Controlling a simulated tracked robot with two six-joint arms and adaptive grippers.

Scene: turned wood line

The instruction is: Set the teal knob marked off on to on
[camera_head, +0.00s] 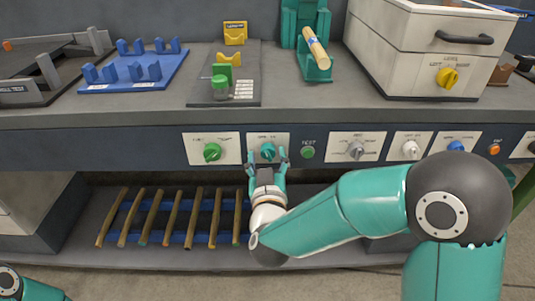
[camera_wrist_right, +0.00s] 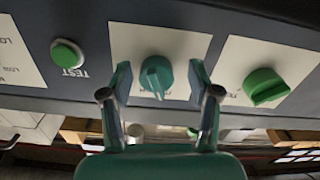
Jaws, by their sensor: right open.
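The teal knob (camera_head: 267,152) sits on a white plate (camera_head: 255,140) on the dark front panel of the bench. In the right wrist view the teal knob (camera_wrist_right: 157,76) lies between and beyond the fingertips of my right gripper (camera_wrist_right: 160,80), one finger on each side with gaps. My right gripper (camera_head: 267,160) is open in front of the knob in the head view. The plate's lettering is too small or hidden to read, so I cannot tell the knob's setting. My left gripper is not in view.
A green knob (camera_head: 212,153) is left of the teal one, a green TEST button (camera_head: 308,152) right. Further right are a grey knob (camera_head: 356,150), a white knob (camera_head: 411,149) and a blue knob (camera_head: 456,146). Several wooden rods (camera_head: 196,217) lie on the shelf below.

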